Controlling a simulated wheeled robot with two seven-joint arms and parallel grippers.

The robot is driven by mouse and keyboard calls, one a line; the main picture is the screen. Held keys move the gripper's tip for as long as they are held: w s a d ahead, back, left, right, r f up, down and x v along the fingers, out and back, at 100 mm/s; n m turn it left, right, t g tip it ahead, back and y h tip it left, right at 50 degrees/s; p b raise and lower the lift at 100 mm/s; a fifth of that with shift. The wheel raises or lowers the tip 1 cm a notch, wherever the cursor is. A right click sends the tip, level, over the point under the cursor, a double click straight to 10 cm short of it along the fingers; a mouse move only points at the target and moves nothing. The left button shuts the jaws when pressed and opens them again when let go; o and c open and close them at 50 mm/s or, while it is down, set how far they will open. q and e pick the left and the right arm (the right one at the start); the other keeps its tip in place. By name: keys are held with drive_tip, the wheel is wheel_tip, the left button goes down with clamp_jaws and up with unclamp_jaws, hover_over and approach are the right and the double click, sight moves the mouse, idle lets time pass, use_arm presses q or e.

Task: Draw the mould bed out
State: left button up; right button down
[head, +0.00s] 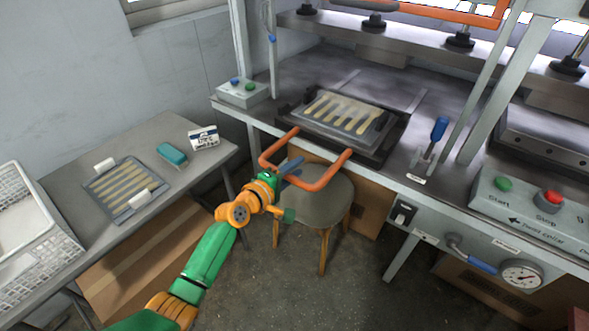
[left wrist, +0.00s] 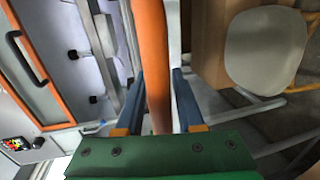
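The mould bed (head: 388,139) is a dark flat tray on the press bench, near its front edge. A pale plate with several spoon-shaped strips (head: 341,113) lies on it. An orange U-shaped handle (head: 330,173) sticks out from the bed over the bench edge. My left gripper (head: 292,168) is at the handle's front bar. In the left wrist view, the orange handle bar (left wrist: 155,85) runs between the two blue fingers, which close in on both sides of it. My right gripper is not in view.
A stool (head: 322,203) stands below the handle. A side table at left bears a plate of strips (head: 122,188), a teal block (head: 172,154) and a white basket (head: 32,232). The press control box (head: 530,212) and a blue-handled lever (head: 438,130) are right.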

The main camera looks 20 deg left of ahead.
sight(284, 178)
use_arm(q)
drive_tip(key=p+v, duration=0.1)
drive_tip(key=v, duration=0.6)
drive_tip(key=shift+s, duration=0.15)
drive_tip(key=shift+f, duration=0.1)
